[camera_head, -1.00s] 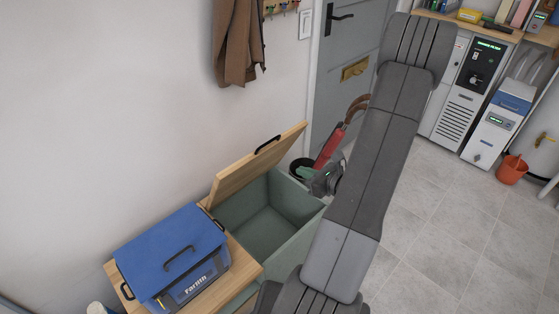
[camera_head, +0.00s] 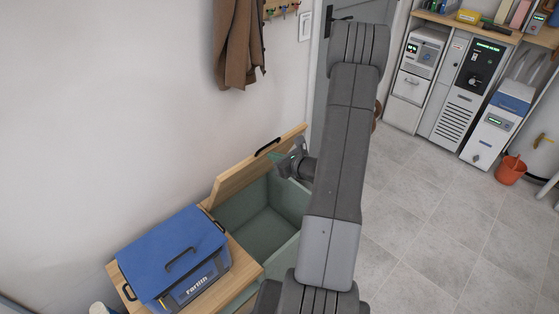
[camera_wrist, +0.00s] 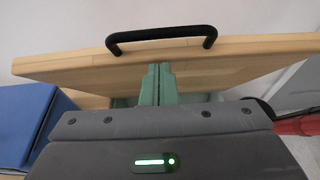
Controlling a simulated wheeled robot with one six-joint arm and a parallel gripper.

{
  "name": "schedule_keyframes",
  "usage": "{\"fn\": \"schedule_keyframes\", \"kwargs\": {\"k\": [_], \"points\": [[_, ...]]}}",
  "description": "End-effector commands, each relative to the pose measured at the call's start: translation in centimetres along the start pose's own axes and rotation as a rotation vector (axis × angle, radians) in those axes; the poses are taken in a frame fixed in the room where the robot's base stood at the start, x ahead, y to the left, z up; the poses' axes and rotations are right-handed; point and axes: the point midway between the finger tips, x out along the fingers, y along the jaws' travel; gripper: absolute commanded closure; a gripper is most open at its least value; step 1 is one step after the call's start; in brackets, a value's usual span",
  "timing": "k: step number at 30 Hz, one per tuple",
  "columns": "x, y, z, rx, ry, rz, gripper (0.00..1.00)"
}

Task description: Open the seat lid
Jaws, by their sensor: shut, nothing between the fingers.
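The wooden seat lid (camera_head: 235,180) stands raised and tilted back towards the wall, above the green storage box (camera_head: 247,250), whose empty inside shows. The lid has a black bar handle (camera_head: 267,147) near its upper edge; in the wrist view the handle (camera_wrist: 162,36) is just beyond my fingertips. My gripper (camera_head: 276,158) is at the lid's inner side, near its top right part. In the wrist view its green fingers (camera_wrist: 157,70) are together, with nothing between them, in front of the lid's wooden face (camera_wrist: 225,62). I cannot tell whether they touch it.
A blue cooler-like bag (camera_head: 175,255) sits on the wooden bench top (camera_head: 245,268) left of the open box. A brown coat (camera_head: 238,40) hangs on the wall above. Grey floor to the right is clear, with an orange bucket (camera_head: 510,170) by the machines.

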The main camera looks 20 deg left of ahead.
Motion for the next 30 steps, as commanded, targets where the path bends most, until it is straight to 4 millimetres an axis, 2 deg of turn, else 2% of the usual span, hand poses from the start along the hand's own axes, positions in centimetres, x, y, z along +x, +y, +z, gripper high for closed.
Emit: {"fn": "schedule_keyframes", "kwargs": {"k": [8,11,18,30], "points": [[0.0,0.0,0.1,0.000,0.001,0.000,1.00],[0.3,0.0,0.7,-0.002,0.013,0.003,1.00],[2.5,0.1,3.8,-0.005,0.103,0.009,1.00],[7.1,0.1,7.9,-0.005,0.240,0.006,1.00]]}}
